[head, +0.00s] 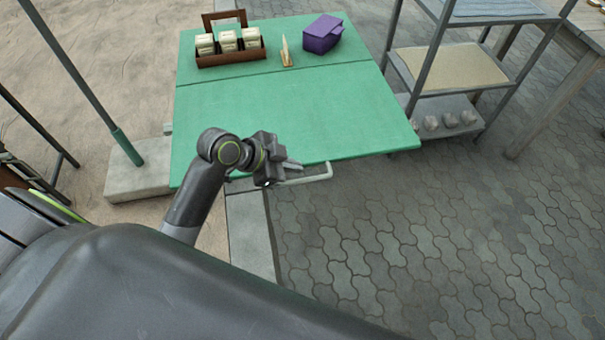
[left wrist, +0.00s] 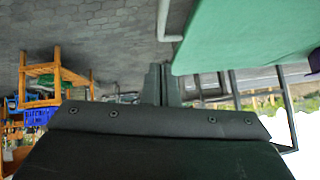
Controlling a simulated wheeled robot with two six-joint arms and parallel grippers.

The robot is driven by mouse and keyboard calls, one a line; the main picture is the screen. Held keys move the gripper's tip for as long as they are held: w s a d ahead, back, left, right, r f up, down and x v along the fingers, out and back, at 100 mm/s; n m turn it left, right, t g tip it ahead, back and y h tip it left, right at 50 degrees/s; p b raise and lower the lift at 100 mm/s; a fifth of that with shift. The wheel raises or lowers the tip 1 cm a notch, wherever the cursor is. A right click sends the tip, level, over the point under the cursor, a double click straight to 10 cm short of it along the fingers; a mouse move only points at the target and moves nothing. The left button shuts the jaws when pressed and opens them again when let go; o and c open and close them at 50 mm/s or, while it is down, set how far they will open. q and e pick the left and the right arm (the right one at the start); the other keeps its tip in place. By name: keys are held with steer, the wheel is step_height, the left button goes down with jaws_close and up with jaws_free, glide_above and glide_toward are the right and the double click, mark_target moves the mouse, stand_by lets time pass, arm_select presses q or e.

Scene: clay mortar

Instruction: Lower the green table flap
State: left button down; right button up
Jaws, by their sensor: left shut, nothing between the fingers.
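The green table flap (head: 290,110) is the near part of the green table top, beyond a seam from the back part. It looks raised, about level with the back part. A pale bent handle (head: 322,174) sticks out from its near edge. My left gripper (head: 296,165) is shut and empty, at the near edge beside the handle's left part; whether it touches the handle I cannot tell. The left wrist view shows the shut fingers (left wrist: 161,84), with the handle (left wrist: 163,22) and the flap (left wrist: 245,35) above them in the picture. My right gripper is out of view.
On the back part stand a brown caddy with pale jars (head: 230,58), a small upright card holder (head: 286,52) and a purple box (head: 322,34). A metal shelf rack (head: 440,70) stands to the right. Paving right of the handle is clear.

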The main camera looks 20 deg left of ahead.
mark_target(312, 178)
arm_select(q)
steer(key=shift+w+d+f, duration=0.25)
steer(key=shift+w+f, duration=0.15)
steer(key=shift+f, duration=0.7)
steer(key=shift+w+d+f, duration=0.25)
steer(key=shift+w+f, duration=0.2)
steer(key=shift+f, duration=0.65)
steer(key=shift+w+d+f, duration=0.25)
steer(key=shift+w+f, duration=0.15)
steer(key=shift+f, duration=0.7)
steer(key=shift+f+b, duration=0.15)
steer(key=shift+b, duration=0.25)
